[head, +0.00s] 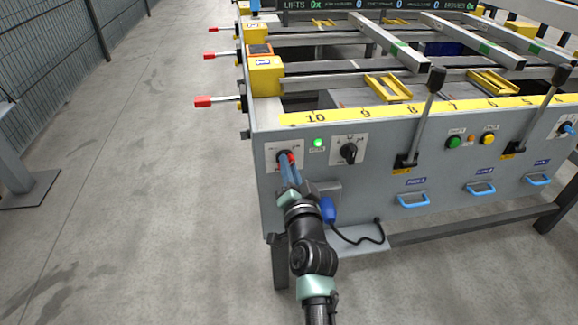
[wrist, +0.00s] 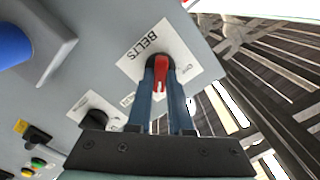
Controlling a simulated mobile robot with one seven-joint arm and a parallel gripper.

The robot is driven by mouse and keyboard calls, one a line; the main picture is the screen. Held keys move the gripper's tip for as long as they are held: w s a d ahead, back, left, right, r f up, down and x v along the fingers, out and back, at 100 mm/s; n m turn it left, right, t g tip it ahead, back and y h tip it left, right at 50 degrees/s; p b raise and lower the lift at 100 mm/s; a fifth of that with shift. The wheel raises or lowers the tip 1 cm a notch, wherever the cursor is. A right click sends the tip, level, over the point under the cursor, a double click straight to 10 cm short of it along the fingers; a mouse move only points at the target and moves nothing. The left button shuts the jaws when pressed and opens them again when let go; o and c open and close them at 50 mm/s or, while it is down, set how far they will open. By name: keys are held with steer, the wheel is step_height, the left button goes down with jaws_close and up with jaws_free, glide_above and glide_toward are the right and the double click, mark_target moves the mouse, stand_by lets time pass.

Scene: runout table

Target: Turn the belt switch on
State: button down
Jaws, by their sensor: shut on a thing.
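The belt switch (head: 291,157) has a red handle on a black base and sits on a white plate at the left end of the grey front panel. In the wrist view the switch (wrist: 161,76) is on a plate (wrist: 140,52) reading BELTS. My gripper (head: 287,166) reaches the switch from the front. In the wrist view the blue fingers of my gripper (wrist: 161,70) are shut on the red handle, one on each side. The fingers hide part of the switch's base and its markings. I cannot read which position the handle points to.
A lit green lamp (head: 318,143) and a black rotary knob (head: 349,152) are just right of the switch. A blue plug (head: 328,209) with a black cable is below. Tall black levers (head: 428,105) stand further right. The floor at left is clear.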

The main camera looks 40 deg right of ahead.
steer(key=c, duration=0.8)
jaws_free()
steer(key=p+v, duration=0.3)
steer(key=v, duration=1)
steer(key=shift+p, duration=0.3)
steer(key=shift+w, duration=0.15)
